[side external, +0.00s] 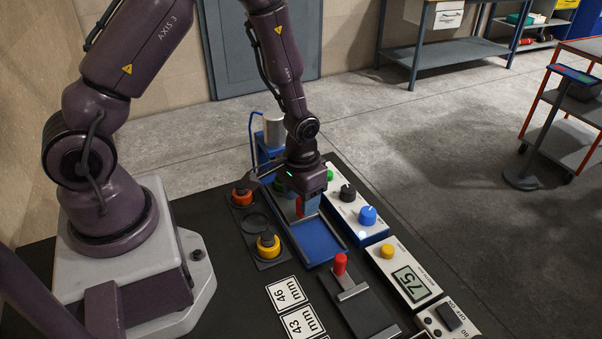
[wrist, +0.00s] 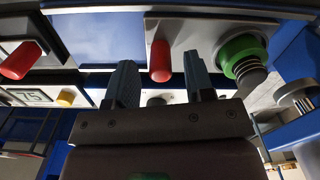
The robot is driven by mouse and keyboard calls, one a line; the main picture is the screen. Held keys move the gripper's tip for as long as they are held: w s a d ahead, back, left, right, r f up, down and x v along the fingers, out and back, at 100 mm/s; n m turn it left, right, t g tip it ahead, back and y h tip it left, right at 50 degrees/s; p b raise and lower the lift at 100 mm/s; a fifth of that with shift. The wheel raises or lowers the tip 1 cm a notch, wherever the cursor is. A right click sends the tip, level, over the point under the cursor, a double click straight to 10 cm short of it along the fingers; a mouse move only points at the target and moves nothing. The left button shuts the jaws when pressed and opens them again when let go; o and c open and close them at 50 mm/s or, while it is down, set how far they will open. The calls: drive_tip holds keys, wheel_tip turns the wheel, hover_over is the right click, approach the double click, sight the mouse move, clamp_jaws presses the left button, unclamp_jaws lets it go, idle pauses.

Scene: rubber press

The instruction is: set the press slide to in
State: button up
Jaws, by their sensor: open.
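A red upright handle (wrist: 160,61) stands on a grey slide plate (wrist: 205,32) in the wrist view. In the side view the handle (side external: 299,206) is partly hidden by my gripper (side external: 306,205). The slide plate is at the far end of the blue track (side external: 322,240), by the blue press (side external: 268,150), and the near part of the track is bare. My gripper is open and pointing down at the handle. In the wrist view its two fingers (wrist: 160,75) lie on either side of the handle; I cannot tell whether they touch it.
A green knob with a spring (wrist: 240,58) is close to the right finger in the wrist view. A second red handle (side external: 340,264) stands on another grey slide nearer the front.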

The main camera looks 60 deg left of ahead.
wheel_tip(320, 180, up, 12)
idle(0.3)
drive_tip(key=shift+f, duration=0.15)
wheel_tip(320, 180, down, 14)
drive_tip(key=n, duration=0.9)
